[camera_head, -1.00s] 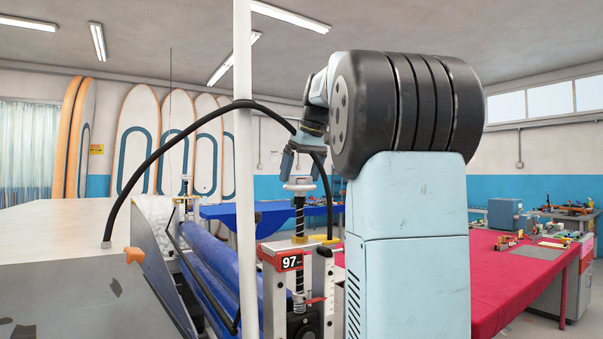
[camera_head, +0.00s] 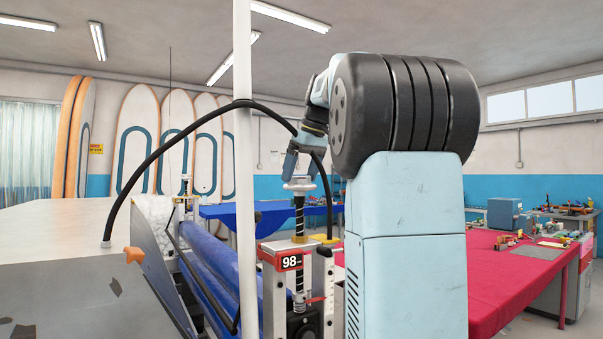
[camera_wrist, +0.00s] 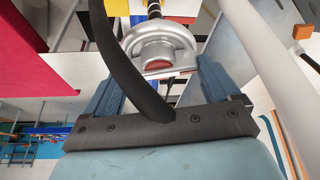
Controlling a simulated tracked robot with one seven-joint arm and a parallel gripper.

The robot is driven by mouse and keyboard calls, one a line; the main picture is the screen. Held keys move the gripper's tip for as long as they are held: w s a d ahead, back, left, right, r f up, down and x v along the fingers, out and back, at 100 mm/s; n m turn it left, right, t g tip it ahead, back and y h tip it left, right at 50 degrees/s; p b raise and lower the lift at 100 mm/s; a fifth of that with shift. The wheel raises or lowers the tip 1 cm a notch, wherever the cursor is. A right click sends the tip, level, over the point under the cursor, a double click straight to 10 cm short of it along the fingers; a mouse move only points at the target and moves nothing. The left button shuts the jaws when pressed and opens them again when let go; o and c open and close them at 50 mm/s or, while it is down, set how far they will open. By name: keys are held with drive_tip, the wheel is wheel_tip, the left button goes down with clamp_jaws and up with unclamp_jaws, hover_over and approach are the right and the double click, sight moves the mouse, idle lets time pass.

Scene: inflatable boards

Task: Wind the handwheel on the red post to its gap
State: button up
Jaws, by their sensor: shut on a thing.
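The silver handwheel (camera_head: 299,185) sits on top of a black threaded screw (camera_head: 299,217) above the red post (camera_head: 283,252). A display on the post reads 98, with a small unit after it. My gripper (camera_head: 303,172) points down at the handwheel. In the wrist view the handwheel (camera_wrist: 158,48) lies between the two blue fingers of my gripper (camera_wrist: 157,80), which is shut on it. A black hose crosses in front of part of the grip there, so the exact finger contact is hidden.
A black hose (camera_head: 148,155) arches past a white pole (camera_head: 244,180) close to my gripper. A blue roll (camera_head: 208,270) lies left of the post. A red-topped table (camera_head: 505,275) stands at the right with small items on it.

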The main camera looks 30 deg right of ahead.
drive_tip(key=shift+n, duration=0.4)
drive_tip(key=o, duration=0.8)
drive_tip(key=v, duration=1.3)
drive_tip(key=shift+s+d+r, duration=0.1)
drive_tip(key=shift+d+r, duration=0.15)
drive_tip(key=shift+d, duration=0.05)
drive_tip(key=shift+a+f, duration=0.1)
